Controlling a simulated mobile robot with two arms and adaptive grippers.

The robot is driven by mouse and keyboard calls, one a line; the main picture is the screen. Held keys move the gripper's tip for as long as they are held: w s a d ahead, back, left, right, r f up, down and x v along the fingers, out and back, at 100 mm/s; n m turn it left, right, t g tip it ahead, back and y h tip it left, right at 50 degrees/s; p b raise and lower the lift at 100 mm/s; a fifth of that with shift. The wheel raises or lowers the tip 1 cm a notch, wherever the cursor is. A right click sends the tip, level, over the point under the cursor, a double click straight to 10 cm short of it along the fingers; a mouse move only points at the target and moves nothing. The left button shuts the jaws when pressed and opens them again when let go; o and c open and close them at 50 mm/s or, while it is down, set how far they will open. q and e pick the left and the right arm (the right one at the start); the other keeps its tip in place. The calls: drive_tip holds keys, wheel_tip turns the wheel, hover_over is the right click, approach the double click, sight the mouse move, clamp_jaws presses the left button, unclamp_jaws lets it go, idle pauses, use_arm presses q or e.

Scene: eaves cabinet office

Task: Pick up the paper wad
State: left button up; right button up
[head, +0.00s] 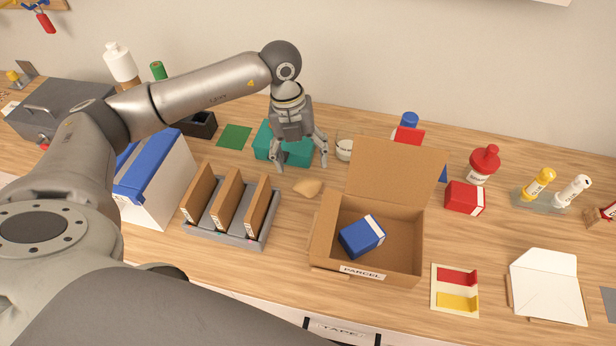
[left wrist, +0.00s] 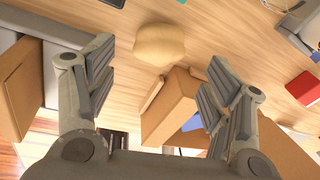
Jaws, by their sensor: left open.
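The paper wad (head: 308,187) is a small tan, rounded lump on the wooden table, between the file rack and the open cardboard box. It also shows in the left wrist view (left wrist: 159,44), near the top centre, beyond the fingertips. My left gripper (head: 302,167) is open and points down, a little behind and above the wad in the head view. Its two fingers (left wrist: 160,66) are spread wide with nothing between them. The wad is fully visible and apart from the fingers. My right gripper is in neither view.
The cardboard box (head: 325,232) marked PARCEL stands right of the wad, holding a blue box (head: 362,236). A grey rack (head: 230,238) with brown folders stands left. A teal container (head: 298,153) sits behind the gripper. Bare table lies around the wad.

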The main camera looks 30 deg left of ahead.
sight(307, 181)
use_arm(q)
drive_tip(key=shift+s+d+f, duration=0.25)
drive_tip(key=shift+f, duration=0.35)
drive_tip(key=shift+s+d+f, duration=0.2)
drive_tip(key=shift+d+f, duration=0.05)
drive_tip(key=shift+f, duration=0.35)
drive_tip(key=shift+w+f+p, duration=0.1)
drive_tip(key=shift+f+p, duration=0.25)
drive_tip(key=shift+p, duration=0.1)
drive_tip(key=f, duration=0.1)
drive_tip(key=f+p, duration=0.1)
drive_tip(key=f, duration=0.1)
drive_tip(key=shift+w+d+f+p, duration=0.1)
drive_tip(key=shift+d+f+p, duration=0.15)
drive_tip(key=shift+f+p, duration=0.05)
drive_tip(key=shift+d+f, duration=0.15)
drive_tip(key=shift+f, duration=0.45)
drive_tip(key=shift+c, duration=1)
drive_tip(key=c, duration=0.3)
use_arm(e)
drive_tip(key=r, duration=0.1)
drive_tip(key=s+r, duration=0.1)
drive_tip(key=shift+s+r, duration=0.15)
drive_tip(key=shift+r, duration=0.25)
